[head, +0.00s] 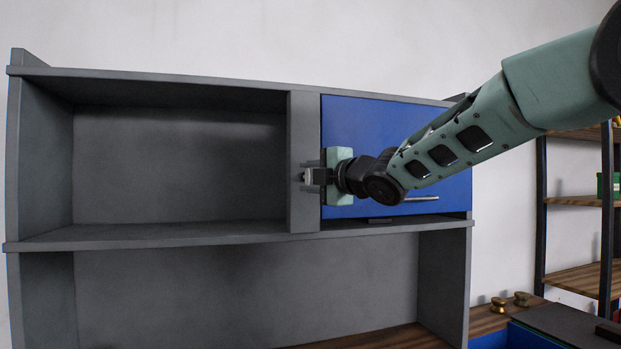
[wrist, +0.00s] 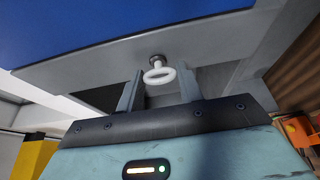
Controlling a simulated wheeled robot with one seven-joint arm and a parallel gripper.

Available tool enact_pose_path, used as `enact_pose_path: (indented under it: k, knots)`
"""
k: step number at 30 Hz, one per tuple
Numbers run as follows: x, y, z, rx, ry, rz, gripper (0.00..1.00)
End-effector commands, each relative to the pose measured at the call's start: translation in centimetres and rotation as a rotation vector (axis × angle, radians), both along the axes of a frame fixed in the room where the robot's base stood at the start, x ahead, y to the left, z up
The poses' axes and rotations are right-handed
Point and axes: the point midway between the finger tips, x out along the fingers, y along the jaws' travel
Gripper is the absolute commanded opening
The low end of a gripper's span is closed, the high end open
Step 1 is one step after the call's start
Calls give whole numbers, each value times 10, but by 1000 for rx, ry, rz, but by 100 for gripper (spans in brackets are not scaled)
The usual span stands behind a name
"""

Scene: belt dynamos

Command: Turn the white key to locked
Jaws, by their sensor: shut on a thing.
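The white key (wrist: 158,75) has a ring-shaped bow and sits in a small round metal lock (wrist: 155,59) on a grey panel beside the blue door, in the wrist view. My gripper (wrist: 159,88) is shut on the white key, with one finger on each side of the ring. In the head view my gripper (head: 312,177) is at the grey upright (head: 303,120) left of the blue door (head: 380,120). There the key is mostly hidden by the fingers. I cannot tell the key's exact turn angle.
The grey cabinet has an empty open shelf (head: 180,165) to the left. The door handle (head: 421,198) is a thin metal bar low on the blue door. My arm crosses in front of the door. A wooden shelf rack (head: 575,200) stands at the right.

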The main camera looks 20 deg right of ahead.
Motion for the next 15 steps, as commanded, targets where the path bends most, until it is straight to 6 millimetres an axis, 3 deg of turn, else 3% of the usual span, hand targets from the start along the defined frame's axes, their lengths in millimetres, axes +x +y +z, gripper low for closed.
enact_pose_path:
  k: [13, 14, 15]
  knots:
    - [0, 1, -1, -12, 1, 2, 14]
    - [0, 1, -1, -12, 1, 2, 39]
    - [0, 1, -1, -12, 1, 2, 50]
